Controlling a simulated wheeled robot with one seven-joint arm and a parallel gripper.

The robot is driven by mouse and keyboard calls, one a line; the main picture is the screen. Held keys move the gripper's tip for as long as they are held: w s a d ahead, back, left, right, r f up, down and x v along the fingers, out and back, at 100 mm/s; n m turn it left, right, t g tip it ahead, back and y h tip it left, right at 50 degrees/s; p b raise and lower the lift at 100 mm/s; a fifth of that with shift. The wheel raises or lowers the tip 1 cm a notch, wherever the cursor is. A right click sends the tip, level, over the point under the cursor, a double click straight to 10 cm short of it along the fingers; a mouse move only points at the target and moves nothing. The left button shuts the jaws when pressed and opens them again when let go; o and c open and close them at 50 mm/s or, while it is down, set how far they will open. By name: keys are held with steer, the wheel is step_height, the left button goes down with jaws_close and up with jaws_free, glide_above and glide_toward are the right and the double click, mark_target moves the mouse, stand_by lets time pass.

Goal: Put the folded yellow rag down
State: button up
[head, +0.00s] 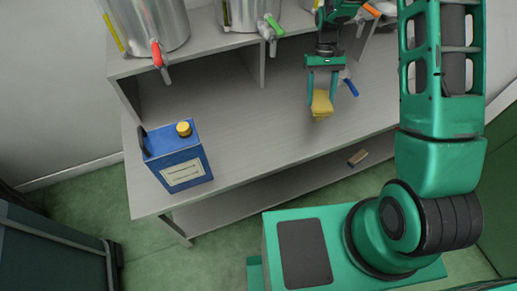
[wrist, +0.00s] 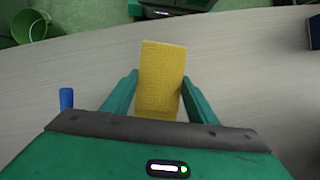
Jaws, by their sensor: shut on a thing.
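The folded yellow rag (head: 321,104) hangs between the fingers of my gripper (head: 322,92) in the head view. My gripper is shut on it, above the right part of the grey bench (head: 255,135). In the wrist view the rag (wrist: 161,75) stands out beyond the two green fingers of my gripper (wrist: 160,92), with the bench surface (wrist: 245,75) behind it. I cannot tell how large the gap between rag and bench is.
A blue canister (head: 180,160) with a yellow cap stands at the bench's left end. Steel tanks with red (head: 157,52) and green (head: 273,24) tap handles stand on the raised shelf behind. A small brown block (head: 357,157) lies on the lower shelf. The bench's middle is clear.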

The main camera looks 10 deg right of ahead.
steer(key=s+a+r+m+t+y, duration=0.1)
steer(key=s+a+m+t+y, duration=0.1)
steer(key=s+a+m, duration=0.8)
steer(key=s+a+r+m+t+y, duration=0.15)
steer(key=s+a+m, duration=0.35)
steer(key=s+a, duration=1.1)
glide_above(257, 151)
steer(key=d, duration=0.1)
steer(key=shift+y, duration=0.45)
step_height(257, 151, down, 7)
steer(key=shift+w+d+r, duration=0.15)
steer(key=shift+f, duration=2)
steer(key=o, duration=1.1)
steer(key=shift+f, duration=0.1)
